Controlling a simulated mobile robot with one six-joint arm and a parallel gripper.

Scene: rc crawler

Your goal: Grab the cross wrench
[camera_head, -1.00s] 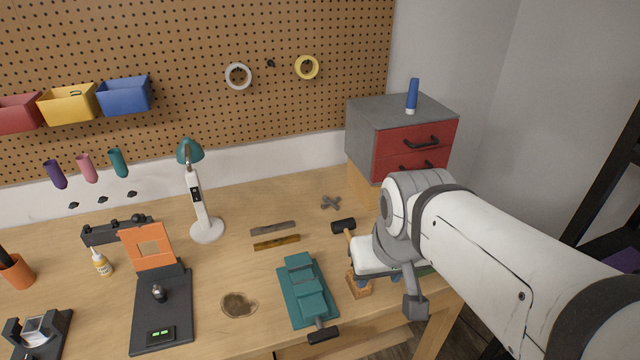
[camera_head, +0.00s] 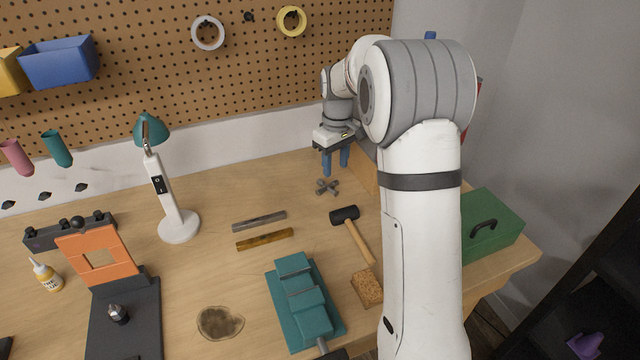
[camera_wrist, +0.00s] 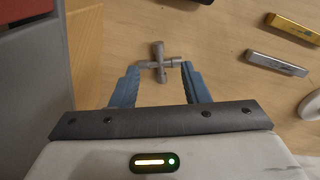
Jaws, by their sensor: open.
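The cross wrench (camera_head: 327,187) is a small grey metal cross lying flat on the wooden workbench, near the back. My gripper (camera_head: 335,164) is just above and behind it, with its blue fingers pointing down. In the wrist view the cross wrench (camera_wrist: 159,62) shows at the fingertips. My gripper (camera_wrist: 158,80) is open there, with one finger on each side of the wrench's middle. One arm of the wrench points away between the fingers. I cannot tell whether the fingers touch it.
A mallet (camera_head: 346,214) lies in front of the wrench. Two files, one grey (camera_head: 259,221) and one brass-coloured (camera_head: 265,239), lie to its left. The teal vise (camera_head: 303,305) and a green box (camera_head: 490,225) stand nearer. A drawer cabinet (camera_wrist: 32,75) stands close beside the gripper.

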